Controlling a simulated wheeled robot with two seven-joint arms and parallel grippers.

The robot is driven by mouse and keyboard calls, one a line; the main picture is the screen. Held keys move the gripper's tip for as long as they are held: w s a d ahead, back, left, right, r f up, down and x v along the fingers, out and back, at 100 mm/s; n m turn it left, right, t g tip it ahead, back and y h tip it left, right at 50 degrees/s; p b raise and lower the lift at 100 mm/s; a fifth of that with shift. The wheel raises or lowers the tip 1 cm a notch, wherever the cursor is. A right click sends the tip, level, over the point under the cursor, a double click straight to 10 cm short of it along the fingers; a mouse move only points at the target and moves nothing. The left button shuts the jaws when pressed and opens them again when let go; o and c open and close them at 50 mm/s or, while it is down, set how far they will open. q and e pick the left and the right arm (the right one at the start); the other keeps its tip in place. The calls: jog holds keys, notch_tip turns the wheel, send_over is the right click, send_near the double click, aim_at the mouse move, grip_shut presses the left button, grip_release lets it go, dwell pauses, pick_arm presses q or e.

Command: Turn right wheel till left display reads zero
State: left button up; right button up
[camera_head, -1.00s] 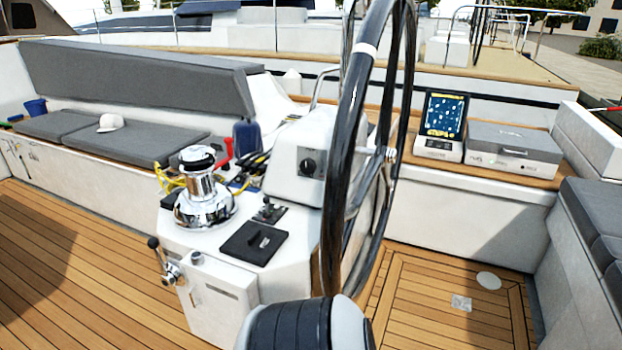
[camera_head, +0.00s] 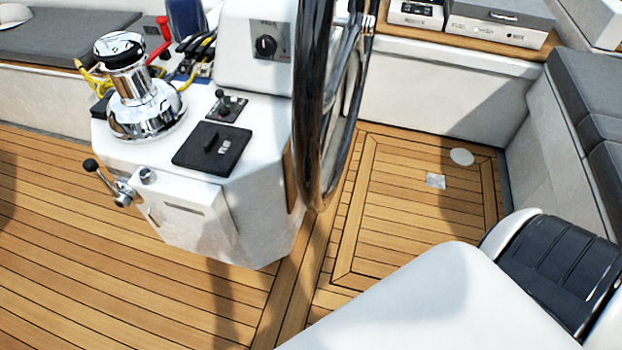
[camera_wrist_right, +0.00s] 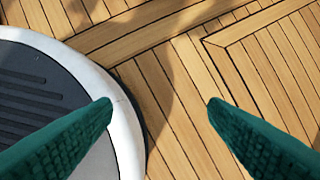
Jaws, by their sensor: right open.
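The black steering wheel (camera_head: 312,110) stands upright on the right side of the white console in the head view, seen nearly edge-on. Its top is out of the picture. A white instrument housing (camera_head: 236,62) with a black knob sits beside the wheel; no readable display shows on it. My right gripper (camera_wrist_right: 160,103) shows in the right wrist view with its green fingers apart and nothing between them, above the teak floor. My left gripper is in neither view.
The console (camera_head: 190,225) carries a chrome winch (camera_head: 138,85), a black panel (camera_head: 211,147) and a lever (camera_head: 106,180). A bench with grey cushions (camera_head: 590,120) stands at the right.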

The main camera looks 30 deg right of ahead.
jog(key=w+d+r+t+b, duration=0.25)
jog(key=w+t+b, duration=0.2)
jog(key=w, duration=0.45)
pick_arm(q)
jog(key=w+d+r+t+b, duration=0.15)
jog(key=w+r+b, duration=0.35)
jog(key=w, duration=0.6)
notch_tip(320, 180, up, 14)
jog(key=b, duration=0.9)
pick_arm(e)
jog(key=n+t, duration=0.4)
jog(key=t, duration=0.6)
send_near(317, 206)
notch_tip(317, 206, down, 5)
jog(key=w+d, duration=0.2)
jog(key=w, duration=0.1)
jog(key=w+b, duration=0.1)
jog(key=w, duration=0.8)
jog(key=shift+w+a, duration=0.1)
jog(key=shift+w, duration=0.25)
jog(key=shift+w+r, duration=0.1)
jog(key=shift+w, duration=0.7)
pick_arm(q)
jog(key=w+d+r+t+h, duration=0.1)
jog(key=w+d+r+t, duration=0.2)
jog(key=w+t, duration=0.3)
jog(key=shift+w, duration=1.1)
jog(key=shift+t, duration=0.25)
pick_arm(e)
jog(key=shift+c, duration=0.3)
